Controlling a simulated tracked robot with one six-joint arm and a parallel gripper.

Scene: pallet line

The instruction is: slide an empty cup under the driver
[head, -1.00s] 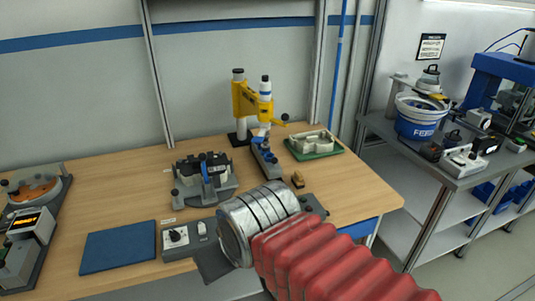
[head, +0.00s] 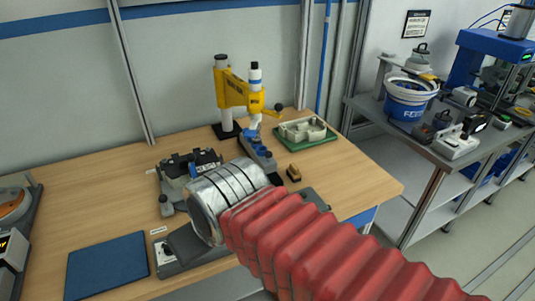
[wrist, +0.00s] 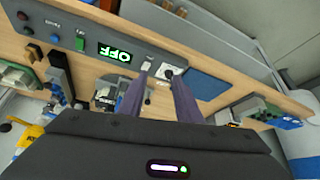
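A yellow bench press (head: 235,88) with a white vertical head and a side handle stands at the back of the bench in the head view; it may be the driver. Under its head is a grey base (head: 262,160) with blue parts. I cannot make out a cup for certain in either view. My gripper is hidden behind my arm in the head view. In the wrist view my gripper (wrist: 158,75) has its two dark fingers apart with nothing held between them, above the bench beside a grey control panel (wrist: 85,40) with a green OFF display.
A black-topped fixture (head: 180,170) sits left of the press, partly behind my arm. A green tray (head: 325,138) with a pale part is right of it. A small brown block (head: 293,173) and a blue mat (head: 107,264) lie on the bench. A blue bowl feeder (head: 407,102) stands on the right table.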

